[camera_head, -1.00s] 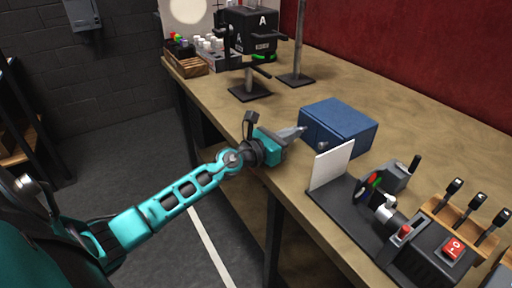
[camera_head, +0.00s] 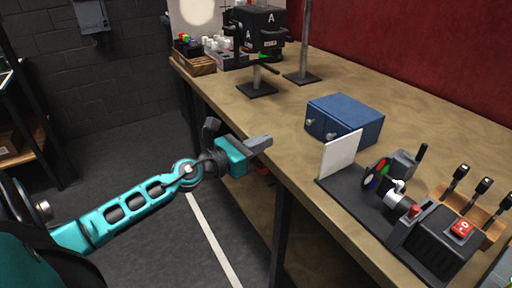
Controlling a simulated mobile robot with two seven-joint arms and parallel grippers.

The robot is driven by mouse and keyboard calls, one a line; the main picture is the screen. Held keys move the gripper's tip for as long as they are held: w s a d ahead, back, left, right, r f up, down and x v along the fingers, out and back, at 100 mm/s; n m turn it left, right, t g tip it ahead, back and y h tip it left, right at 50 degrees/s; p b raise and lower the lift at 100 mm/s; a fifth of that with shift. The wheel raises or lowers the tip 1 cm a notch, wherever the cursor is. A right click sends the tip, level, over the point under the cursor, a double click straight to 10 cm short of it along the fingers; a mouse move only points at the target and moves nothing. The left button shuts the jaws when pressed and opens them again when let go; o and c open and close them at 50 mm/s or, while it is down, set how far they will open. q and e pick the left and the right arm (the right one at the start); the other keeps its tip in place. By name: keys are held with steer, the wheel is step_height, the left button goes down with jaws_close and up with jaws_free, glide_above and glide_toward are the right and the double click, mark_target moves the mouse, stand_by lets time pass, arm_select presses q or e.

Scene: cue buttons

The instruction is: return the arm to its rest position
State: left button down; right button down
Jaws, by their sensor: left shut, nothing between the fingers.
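My left arm comes in from the left in teal and black. My left gripper (camera_head: 262,142) is shut and empty. It shows near the front edge of the wooden workbench (camera_head: 420,125), left of the blue box (camera_head: 352,112) with two round knobs on its front. The gripper appears apart from the box. My right gripper is not in view.
A black device with a white card (camera_head: 340,153), coloured discs and a red switch (camera_head: 462,229) stands at the front right. Black stands and a wooden tray (camera_head: 196,64) are at the back. The grey floor left of the bench is clear.

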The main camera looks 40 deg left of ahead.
arm_select(q)
steer(key=s+d+f+m+g+y+p, duration=0.1)
steer(key=s+d+f+m+g, duration=0.2)
steer(key=m, duration=1.4)
steer(key=s+d+f+m+g+y+p, duration=0.1)
steer(key=s+d+f+m+g+y, duration=0.1)
steer(key=s+d+f+m, duration=0.9)
steer(key=s+f+m+g, duration=0.1)
steer(key=s+f+m, duration=0.4)
steer(key=f+m, duration=0.1)
steer(key=shift+d+m+p, duration=0.4)
steer(key=shift+m, duration=0.2)
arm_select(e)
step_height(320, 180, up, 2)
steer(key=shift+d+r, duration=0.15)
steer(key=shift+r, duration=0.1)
arm_select(q)
steer(key=shift+f, duration=0.1)
